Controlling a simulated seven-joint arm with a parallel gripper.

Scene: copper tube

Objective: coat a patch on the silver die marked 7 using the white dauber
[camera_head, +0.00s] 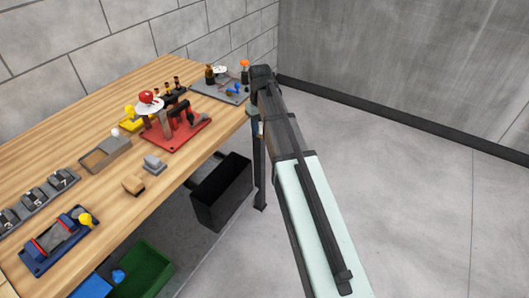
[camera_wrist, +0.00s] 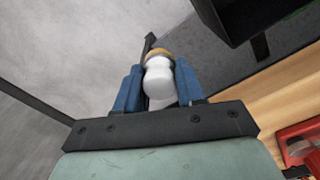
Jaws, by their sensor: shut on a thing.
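In the wrist view, my gripper (camera_wrist: 158,88) has its blue fingers shut on the white dauber (camera_wrist: 158,78). The dauber has a rounded white body and a tan end that points away from the wrist. In the head view, my arm reaches to the bench's right end and mostly hides the gripper. A small grey block (camera_head: 153,163) lies near the front edge.
A blue vise (camera_head: 40,262) is at front left. A grey tray (camera_head: 222,97) with bottles is at the far end.

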